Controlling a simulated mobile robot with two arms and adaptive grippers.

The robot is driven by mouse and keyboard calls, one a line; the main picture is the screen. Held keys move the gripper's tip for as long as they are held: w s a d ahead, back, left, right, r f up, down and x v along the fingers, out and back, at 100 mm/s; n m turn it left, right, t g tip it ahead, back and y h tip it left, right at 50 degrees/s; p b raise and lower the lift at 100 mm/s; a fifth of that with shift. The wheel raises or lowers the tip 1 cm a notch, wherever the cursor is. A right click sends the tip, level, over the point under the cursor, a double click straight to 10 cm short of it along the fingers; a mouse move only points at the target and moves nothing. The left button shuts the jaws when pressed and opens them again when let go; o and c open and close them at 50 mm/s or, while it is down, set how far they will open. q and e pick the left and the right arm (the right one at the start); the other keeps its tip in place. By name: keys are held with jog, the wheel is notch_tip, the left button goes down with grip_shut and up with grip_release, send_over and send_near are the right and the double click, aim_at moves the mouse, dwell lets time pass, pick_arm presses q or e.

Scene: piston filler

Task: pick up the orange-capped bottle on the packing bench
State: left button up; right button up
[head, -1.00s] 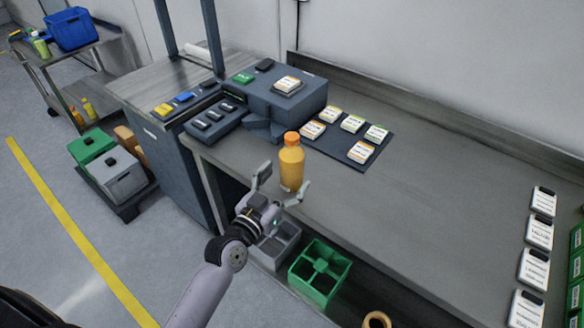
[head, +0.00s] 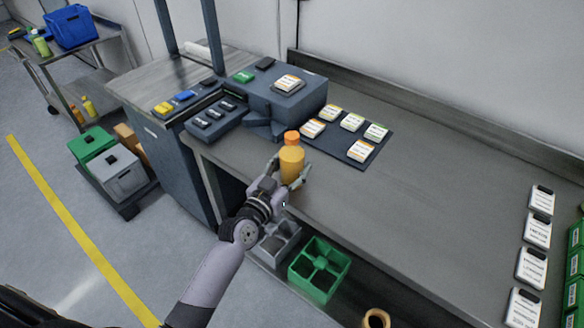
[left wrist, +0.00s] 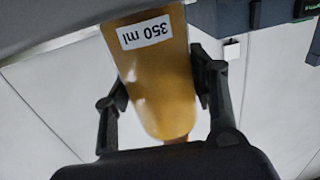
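The orange-capped bottle (head: 291,163) stands upright near the front edge of the packing bench (head: 420,190), with an amber body. My left gripper (head: 289,174) reaches it from the front left. Its fingers are on either side of the bottle and look shut on it. In the left wrist view the bottle (left wrist: 160,85) fills the space between the two dark fingers, which lie against its sides. Its white label reads 350 ml, upside down. The bottle appears to rest on the bench. My right gripper is not in view.
A dark mat (head: 372,157) with several white labelled packs lies just behind the bottle. A dark blue-grey machine (head: 285,100) stands to the left. A green divided crate (head: 319,275) and a grey one sit below the bench's front edge.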

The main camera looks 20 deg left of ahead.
pick_arm(q)
jog(key=c, duration=0.9)
jog(key=shift+r, duration=0.1)
jog(key=shift+c, duration=0.6)
